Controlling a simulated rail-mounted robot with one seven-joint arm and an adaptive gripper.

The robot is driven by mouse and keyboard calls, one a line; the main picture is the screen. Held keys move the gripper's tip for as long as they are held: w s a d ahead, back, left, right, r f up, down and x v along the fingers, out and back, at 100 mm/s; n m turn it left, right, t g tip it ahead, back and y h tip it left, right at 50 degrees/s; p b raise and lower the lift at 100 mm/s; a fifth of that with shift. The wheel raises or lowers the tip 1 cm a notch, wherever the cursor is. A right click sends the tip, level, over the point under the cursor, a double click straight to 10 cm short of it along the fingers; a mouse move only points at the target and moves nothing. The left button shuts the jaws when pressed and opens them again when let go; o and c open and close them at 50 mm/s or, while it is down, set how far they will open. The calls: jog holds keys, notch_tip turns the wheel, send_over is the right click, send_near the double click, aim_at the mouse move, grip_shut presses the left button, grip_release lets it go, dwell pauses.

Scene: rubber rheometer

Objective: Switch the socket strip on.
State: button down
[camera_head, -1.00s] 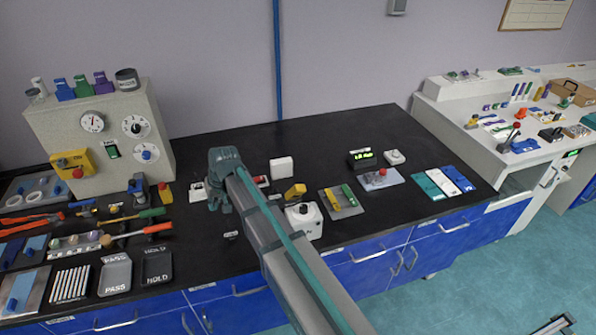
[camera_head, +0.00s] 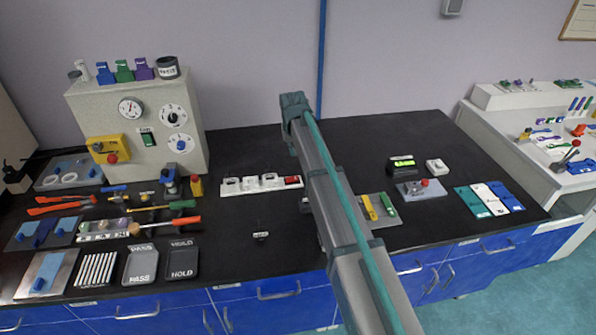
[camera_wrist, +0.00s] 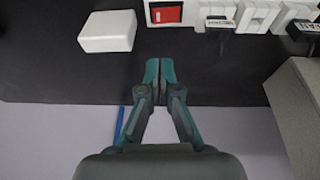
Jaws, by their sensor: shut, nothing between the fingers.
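The white socket strip (camera_head: 240,185) lies on the black bench, right of the grey instrument cabinet. It has several sockets and a red rocker switch (camera_head: 292,180) at its right end. In the wrist view, the strip (camera_wrist: 190,14) runs along the top edge, with the red switch (camera_wrist: 167,12) in a white surround. I cannot tell the rocker's position. My gripper (camera_wrist: 159,66) is shut and empty. Its fingertips show below the switch in the wrist picture, apart from it. In the head view, my arm hides the gripper and the bench just right of the strip.
A white box (camera_wrist: 107,31) lies beside the switch end. Dark labelled pieces (camera_wrist: 219,22) show near the sockets. The grey cabinet (camera_head: 140,125) stands left of the strip. A small dark piece (camera_head: 261,236) lies in front of it. Bare black bench surrounds the strip's front.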

jog(key=p, duration=0.5)
send_near(296, 177)
jog(key=x, duration=0.5)
jog(key=shift+w+a+f, duration=0.15)
jog(key=shift+w, duration=0.1)
jog(key=shift+f, duration=0.75)
